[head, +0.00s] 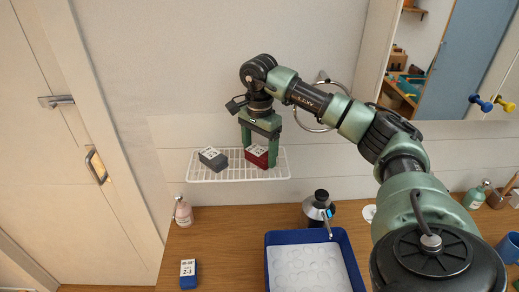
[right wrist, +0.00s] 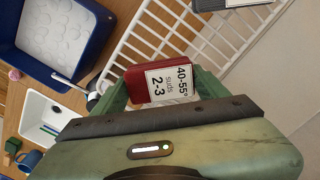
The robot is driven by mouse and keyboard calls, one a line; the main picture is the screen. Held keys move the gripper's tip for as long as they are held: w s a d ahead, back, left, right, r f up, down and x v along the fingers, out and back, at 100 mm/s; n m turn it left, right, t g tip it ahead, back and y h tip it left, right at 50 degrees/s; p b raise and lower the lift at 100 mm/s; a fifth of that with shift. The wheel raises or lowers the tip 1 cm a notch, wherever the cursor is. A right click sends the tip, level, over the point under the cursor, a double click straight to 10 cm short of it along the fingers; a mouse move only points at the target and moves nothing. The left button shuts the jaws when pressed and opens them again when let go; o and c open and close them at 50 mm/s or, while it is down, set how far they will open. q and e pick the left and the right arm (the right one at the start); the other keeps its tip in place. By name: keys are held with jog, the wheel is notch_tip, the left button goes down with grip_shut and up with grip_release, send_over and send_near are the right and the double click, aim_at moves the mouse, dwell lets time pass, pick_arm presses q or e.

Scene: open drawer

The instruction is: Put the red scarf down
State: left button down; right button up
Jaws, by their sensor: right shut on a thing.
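The red thing (head: 262,160) is a small dark-red block with a white label, which the right wrist view (right wrist: 138,90) shows reading 40-55° and 2-3. No loose scarf shows. My right gripper (head: 259,157) points down and is shut on the red block, one green finger on each side. The block is at the right part of the white wire rack (head: 222,178) on the wall; I cannot tell if it touches the wires. My left gripper is not in view.
A dark grey labelled block (head: 213,160) lies on the rack's left part. Below, the wooden counter holds a blue labelled block (head: 188,275), a pink bottle (head: 183,212), a blue tray (head: 278,239) and a black-topped dispenser (head: 318,208). A metal ring (head: 297,112) hangs behind my arm.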

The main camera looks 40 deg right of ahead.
aim_at(259, 151)
jog(key=shift+f, duration=0.2)
jog(key=o, duration=1.4)
jog(key=shift+r, duration=0.45)
notch_tip(259, 151, up, 5)
jog(key=shift+w+b, duration=0.1)
jog(key=shift+b, duration=0.85)
notch_tip(259, 151, up, 6)
jog(key=p, duration=0.1)
jog(key=shift+r+p, duration=0.2)
jog(key=shift+p, duration=0.2)
